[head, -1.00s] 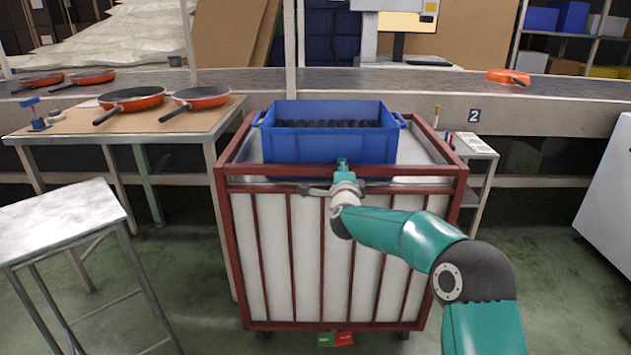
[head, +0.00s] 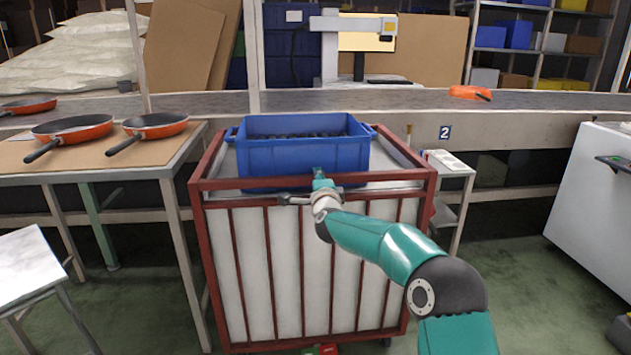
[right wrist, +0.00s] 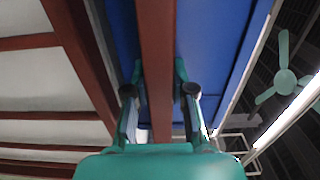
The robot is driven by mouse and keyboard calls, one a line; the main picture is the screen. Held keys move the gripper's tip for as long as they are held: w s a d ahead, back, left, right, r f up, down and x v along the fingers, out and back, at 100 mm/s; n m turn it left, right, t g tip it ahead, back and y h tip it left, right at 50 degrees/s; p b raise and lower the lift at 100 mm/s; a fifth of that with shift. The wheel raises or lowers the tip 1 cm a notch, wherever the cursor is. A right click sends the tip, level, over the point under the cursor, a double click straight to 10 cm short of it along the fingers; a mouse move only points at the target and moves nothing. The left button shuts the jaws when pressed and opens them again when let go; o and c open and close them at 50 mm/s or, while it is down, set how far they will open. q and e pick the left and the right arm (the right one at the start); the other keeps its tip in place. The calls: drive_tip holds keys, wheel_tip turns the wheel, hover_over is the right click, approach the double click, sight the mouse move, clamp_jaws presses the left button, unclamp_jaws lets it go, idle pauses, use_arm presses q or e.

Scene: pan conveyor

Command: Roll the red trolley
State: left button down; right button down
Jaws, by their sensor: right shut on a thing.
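The red trolley (head: 231,270) stands in the middle of the head view, a red-framed cart with pale side panels. A blue crate (head: 300,158) with dark things inside sits on its top. My right gripper (head: 318,182) is at the trolley's near top rail, shut on it. In the right wrist view the red rail (right wrist: 156,70) runs between the two fingers (right wrist: 158,90), with the blue crate behind it. My left gripper is not in view.
A table with orange pans (head: 157,125) stands at the left, close to the trolley. A conveyor (head: 400,100) runs behind, carrying an orange pan (head: 469,93). A small stand (head: 452,170) is right of the trolley; a white cabinet (head: 598,190) stands farther right. Green floor between them is clear.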

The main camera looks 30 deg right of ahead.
drive_tip(key=shift+d+f, duration=0.2)
drive_tip(key=shift+d, duration=0.15)
drive_tip(key=c, duration=1.1)
unclamp_jaws()
drive_tip(key=shift+o, duration=0.7)
drive_tip(key=shift+w+a+r, duration=0.1)
drive_tip(key=shift+a, duration=0.15)
drive_tip(key=v, duration=1.2)
